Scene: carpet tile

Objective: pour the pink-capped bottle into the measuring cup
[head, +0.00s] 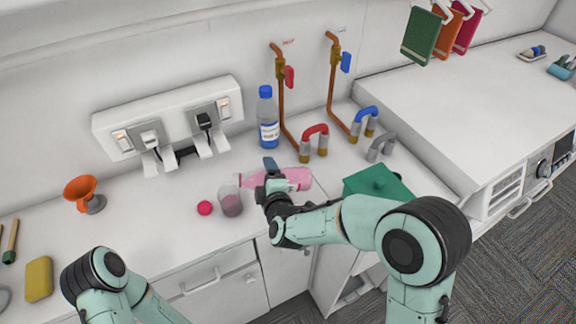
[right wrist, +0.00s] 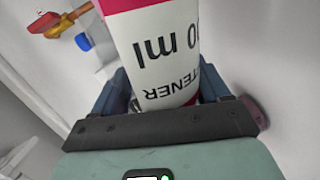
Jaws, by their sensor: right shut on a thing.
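The bottle (head: 297,178) is pink and tipped to about horizontal, with its narrow neck toward the left. My right gripper (head: 271,178) is shut around its middle and hides part of it. The right wrist view shows the bottle's white label (right wrist: 168,55) with black print between the fingers. The clear measuring cup (head: 231,203) stands on the counter below and left of the gripper, with dark pinkish contents. The bottle's neck is just above the cup's rim; I cannot make out a stream. A small round pink-red cap (head: 204,208) lies left of the cup. My left gripper is out of view.
Behind stand a blue-capped water bottle (head: 267,118) and copper pipes with red and blue valves (head: 289,78). A green box (head: 380,182) is to the right. An orange funnel-like object (head: 81,192) and a yellow sponge (head: 39,278) are at left. Counter between funnel and cap is clear.

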